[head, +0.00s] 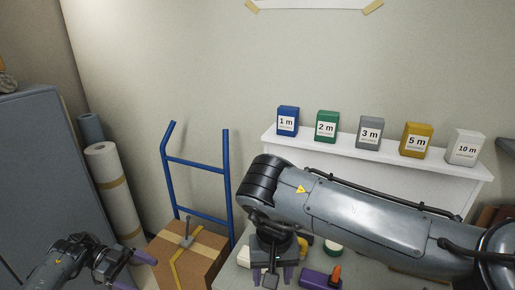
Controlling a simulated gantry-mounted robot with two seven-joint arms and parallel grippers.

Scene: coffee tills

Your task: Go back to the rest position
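My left gripper (134,270) is at the lower left, in front of the cardboard box's left side. Its purple fingers are spread apart, and nothing shows between them. My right gripper (271,277) points down over the table near the bottom centre. Its purple fingers stand apart on either side of a small dark grey part, and their tips are near the bottom edge. My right arm reaches in from the right and hides part of the table and of the white shelf.
A white shelf (455,171) carries blue, green, grey, yellow and white boxes labelled 1 m to 10 m. A purple object (314,279) and an orange one (335,272) lie beside my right gripper. A cardboard box (200,252), blue hand truck (228,180) and rolls (107,180) stand left.

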